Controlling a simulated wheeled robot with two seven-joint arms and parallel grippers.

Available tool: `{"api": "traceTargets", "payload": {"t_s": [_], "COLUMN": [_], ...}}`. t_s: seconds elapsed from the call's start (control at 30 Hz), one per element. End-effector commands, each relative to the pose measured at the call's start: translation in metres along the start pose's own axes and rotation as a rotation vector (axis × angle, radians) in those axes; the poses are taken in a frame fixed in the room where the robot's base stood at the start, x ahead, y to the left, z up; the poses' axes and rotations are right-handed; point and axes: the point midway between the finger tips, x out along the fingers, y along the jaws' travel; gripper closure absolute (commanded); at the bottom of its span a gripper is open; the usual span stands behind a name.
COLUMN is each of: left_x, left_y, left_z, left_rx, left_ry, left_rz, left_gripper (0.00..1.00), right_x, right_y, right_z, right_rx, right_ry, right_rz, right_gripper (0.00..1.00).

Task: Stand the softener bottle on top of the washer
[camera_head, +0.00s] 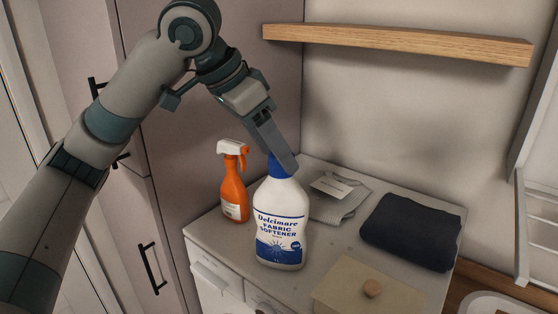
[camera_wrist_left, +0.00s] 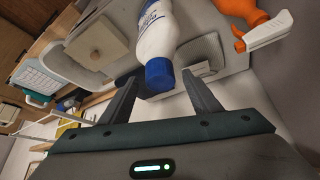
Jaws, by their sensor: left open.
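The softener bottle (camera_head: 280,226), white with a blue cap and a blue-and-white label, stands upright on the pale top of the washer (camera_head: 207,239). My left gripper (camera_head: 284,166) comes down from above at the cap, its fingers open. In the left wrist view the blue cap (camera_wrist_left: 159,74) shows between the two spread fingers, with the white bottle body (camera_wrist_left: 155,38) beyond it. I cannot tell whether a finger touches the cap. My right gripper is not in view.
An orange spray bottle (camera_head: 233,186) stands close left of the softener. A grey folded cloth with a card (camera_head: 332,187), a dark folded cloth (camera_head: 412,231) and a beige box with a wooden knob (camera_head: 369,290) lie right. A wooden shelf (camera_head: 400,43) hangs above.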

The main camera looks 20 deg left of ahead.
Motion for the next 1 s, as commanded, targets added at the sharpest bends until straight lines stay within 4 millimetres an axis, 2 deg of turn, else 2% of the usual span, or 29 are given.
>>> {"api": "traceTargets", "payload": {"t_s": [0.3,0.5,0.7,1.0], "left_x": [-0.053,-0.080,-0.091,-0.091], "left_y": [0.000,0.000,0.000,0.000], "left_z": [0.000,0.000,0.000,0.000], "left_rx": [0.000,-0.001,0.000,0.000], "left_ry": [0.003,0.002,0.000,0.000], "left_rz": [-0.002,-0.001,-0.001,0.000], "left_gripper": [0.43,0.43,0.43,0.43], "right_x": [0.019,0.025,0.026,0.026], "right_y": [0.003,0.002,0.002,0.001], "right_z": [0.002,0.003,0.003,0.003], "right_rx": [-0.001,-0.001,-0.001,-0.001], "right_ry": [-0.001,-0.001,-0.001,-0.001], "right_rz": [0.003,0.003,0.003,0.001], "right_gripper": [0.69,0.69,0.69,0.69]}}
